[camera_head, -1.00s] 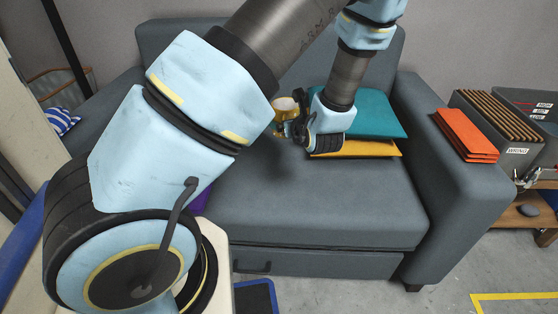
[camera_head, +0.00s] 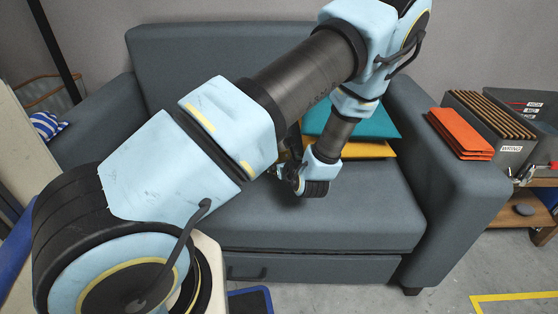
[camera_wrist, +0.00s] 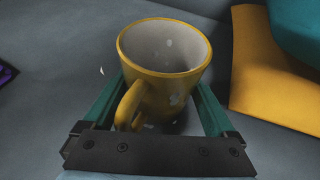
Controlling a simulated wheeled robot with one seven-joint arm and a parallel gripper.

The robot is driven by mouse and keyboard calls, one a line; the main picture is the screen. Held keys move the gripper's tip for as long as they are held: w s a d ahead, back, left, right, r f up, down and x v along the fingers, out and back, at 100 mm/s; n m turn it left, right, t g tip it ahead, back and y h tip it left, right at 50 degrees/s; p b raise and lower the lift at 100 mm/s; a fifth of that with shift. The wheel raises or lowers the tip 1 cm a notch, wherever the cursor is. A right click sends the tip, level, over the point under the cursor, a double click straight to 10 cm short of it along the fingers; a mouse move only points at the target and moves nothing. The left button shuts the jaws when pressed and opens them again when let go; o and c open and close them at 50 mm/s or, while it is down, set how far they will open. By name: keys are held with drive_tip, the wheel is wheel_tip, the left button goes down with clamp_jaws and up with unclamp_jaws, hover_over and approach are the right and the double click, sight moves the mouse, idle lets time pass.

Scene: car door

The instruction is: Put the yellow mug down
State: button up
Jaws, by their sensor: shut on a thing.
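The yellow mug (camera_wrist: 168,85) is upright between the two teal fingers of my gripper (camera_wrist: 160,118) in the wrist view. Its inside is pale and looks empty, and its handle points back towards the gripper's palm. My gripper is shut on it. In the head view my gripper (camera_head: 288,178) is low over the seat of the grey sofa (camera_head: 310,222), and my arm hides most of the mug. I cannot tell whether the mug's base touches the seat.
A teal cushion (camera_head: 375,119) lies on a yellow cushion (camera_head: 362,149) to the right of my gripper. Orange folders (camera_head: 460,134) lie on the sofa's right arm, beside a grey file box (camera_head: 510,148). The front of the seat is clear. A purple item (camera_wrist: 6,73) shows at the wrist view's left edge.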

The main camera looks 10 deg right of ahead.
drive_tip(key=shift+f, duration=0.1)
drive_tip(key=o, duration=1.5)
